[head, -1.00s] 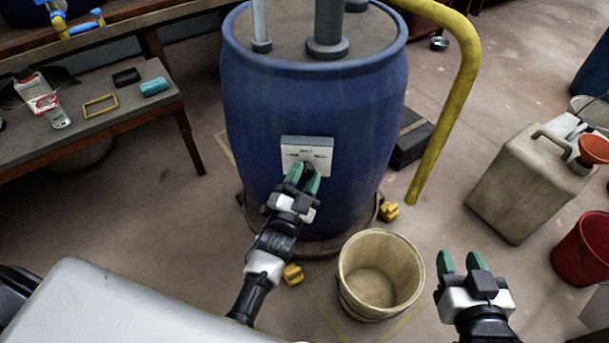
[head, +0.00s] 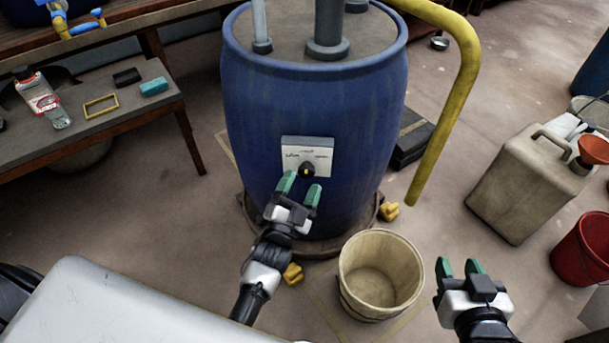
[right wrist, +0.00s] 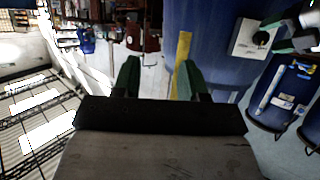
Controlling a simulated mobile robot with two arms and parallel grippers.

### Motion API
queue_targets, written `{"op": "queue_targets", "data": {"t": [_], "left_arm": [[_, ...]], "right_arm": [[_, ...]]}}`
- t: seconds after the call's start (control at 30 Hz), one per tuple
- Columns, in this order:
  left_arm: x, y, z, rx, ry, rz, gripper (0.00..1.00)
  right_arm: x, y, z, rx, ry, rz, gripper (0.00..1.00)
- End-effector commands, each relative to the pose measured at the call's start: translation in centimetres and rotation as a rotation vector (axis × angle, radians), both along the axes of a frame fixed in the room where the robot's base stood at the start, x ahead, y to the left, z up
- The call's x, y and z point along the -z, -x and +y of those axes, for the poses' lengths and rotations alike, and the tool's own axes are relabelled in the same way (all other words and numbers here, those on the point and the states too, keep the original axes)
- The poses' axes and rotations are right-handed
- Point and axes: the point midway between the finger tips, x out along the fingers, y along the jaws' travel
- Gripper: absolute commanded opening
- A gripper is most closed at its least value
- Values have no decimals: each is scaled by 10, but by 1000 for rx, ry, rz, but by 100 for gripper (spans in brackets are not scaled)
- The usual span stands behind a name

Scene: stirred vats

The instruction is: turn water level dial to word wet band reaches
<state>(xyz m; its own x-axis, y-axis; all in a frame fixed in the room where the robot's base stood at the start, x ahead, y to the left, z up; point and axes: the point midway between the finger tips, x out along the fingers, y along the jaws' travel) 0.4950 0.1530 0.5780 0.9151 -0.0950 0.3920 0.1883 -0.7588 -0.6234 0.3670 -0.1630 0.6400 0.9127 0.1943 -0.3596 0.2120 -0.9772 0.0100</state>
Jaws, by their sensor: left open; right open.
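The water level dial is a small black knob with a yellow mark (head: 307,171) on a white plate (head: 318,155) fixed to the front of the blue vat (head: 265,110). The yellow mark appears to be near the top of the knob. Several small words stand around the dial, too small to read. The wet band cannot be made out. My left gripper (head: 301,188) is open and empty, just below the dial and apart from it. My right gripper (head: 460,268) is open and empty, right of the wooden bucket. The plate (right wrist: 250,38) also shows in the right wrist view.
A wooden bucket (head: 342,277) stands on the floor before the vat. A yellow pipe (head: 466,70) curves down at its right. A beige jerrycan (head: 515,190) and red bucket (head: 583,250) stand at right. A bench (head: 120,118) with small items is at left.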

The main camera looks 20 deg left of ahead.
Motion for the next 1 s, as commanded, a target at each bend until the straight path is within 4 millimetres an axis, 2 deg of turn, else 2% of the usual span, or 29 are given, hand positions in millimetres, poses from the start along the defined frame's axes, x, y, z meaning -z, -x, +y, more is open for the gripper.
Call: {"op": "queue_targets", "data": {"t": [0.2, 0.4, 0.6, 1.0], "left_arm": [[18, 43, 5, -1, -1, 5, 65], [29, 69, 7, -1, -1, 2, 65], [33, 77, 8, -1, 0, 1, 65], [33, 77, 8, -1, 0, 1, 65]], "right_arm": [[12, 10, -5, 9, 29, 120, 43], [19, 16, -8, 13, 44, 183, 43], [22, 18, -9, 14, 48, 201, 43], [22, 18, -9, 15, 48, 200, 43]]}}
